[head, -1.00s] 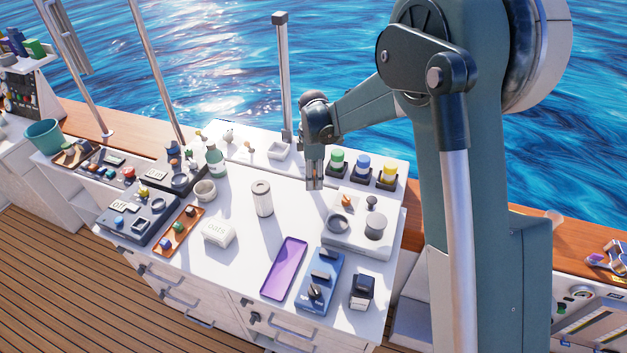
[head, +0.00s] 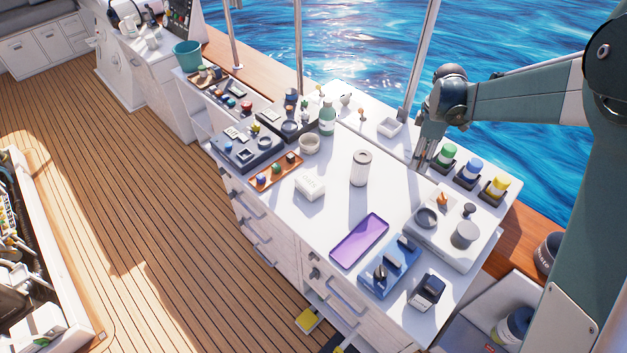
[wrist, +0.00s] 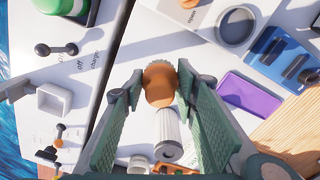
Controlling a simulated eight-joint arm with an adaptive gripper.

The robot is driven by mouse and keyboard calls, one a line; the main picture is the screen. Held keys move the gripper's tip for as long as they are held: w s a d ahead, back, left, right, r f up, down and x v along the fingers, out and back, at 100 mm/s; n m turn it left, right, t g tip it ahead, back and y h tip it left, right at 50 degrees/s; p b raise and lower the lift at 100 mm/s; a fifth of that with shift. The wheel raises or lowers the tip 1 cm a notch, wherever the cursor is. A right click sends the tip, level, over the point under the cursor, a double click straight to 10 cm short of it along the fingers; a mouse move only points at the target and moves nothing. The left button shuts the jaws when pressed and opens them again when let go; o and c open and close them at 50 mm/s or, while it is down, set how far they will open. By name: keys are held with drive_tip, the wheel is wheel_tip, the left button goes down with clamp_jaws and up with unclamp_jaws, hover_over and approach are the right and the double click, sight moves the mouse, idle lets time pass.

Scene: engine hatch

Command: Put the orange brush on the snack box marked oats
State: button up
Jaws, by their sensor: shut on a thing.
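The orange brush (wrist: 158,88) sits between the fingertips of my gripper (wrist: 155,88) in the wrist view; its rounded orange body shows. My gripper (head: 422,162) is shut on it, above the back of the white counter, left of the green button. The brush is too small to make out clearly in the head view. The snack box marked oats (head: 310,187) is a small white box lying on the counter's front left part, with nothing on top. It lies well to the left of and nearer than my gripper, apart from it.
A white ribbed canister (head: 361,168) stands between my gripper and the box. A purple tray (head: 359,241), a blue switch unit (head: 389,266), a small bowl (head: 310,144) and a bottle (head: 327,118) are around. The white counter (head: 340,205) is bare just right of the box.

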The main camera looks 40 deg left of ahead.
wheel_tip(320, 180, up, 7)
drive_tip(key=shift+f, duration=0.1)
drive_tip(key=shift+s+a+r, duration=0.2)
drive_tip(key=shift+s+a, duration=0.2)
drive_tip(key=shift+a, duration=0.05)
drive_tip(key=s+a, duration=1.1)
drive_tip(key=a, duration=0.3)
drive_tip(key=b, duration=0.1)
hover_over(310, 181)
drive_tip(key=shift+f, duration=2.6)
drive_tip(key=shift+f, duration=3.1)
drive_tip(key=shift+f, duration=0.1)
